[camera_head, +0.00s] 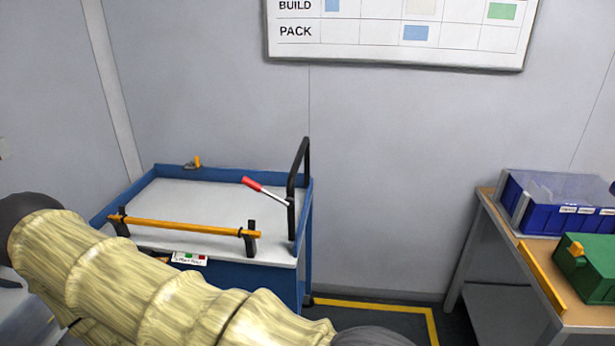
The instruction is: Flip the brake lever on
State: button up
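The brake lever (265,191) has a red grip and a thin metal shaft. It is attached at the right side of a blue cart (304,262), by the base of the black push handle (305,160). The lever slants up to the left from its pivot, over the cart's pale top. A small label with green and red marks (189,259) is on the cart's front; its words are too small to read. My arm crosses the lower left in front of the cart. My gripper is not in view.
A yellow bar (182,226) on black posts runs along the cart's front edge. A workbench (486,230) at right holds blue bins (545,218) and a green box (590,275). Yellow floor tape (375,305) lies between cart and bench. A wall stands behind.

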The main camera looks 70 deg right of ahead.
aim_at(288, 202)
jog(key=z, duration=2)
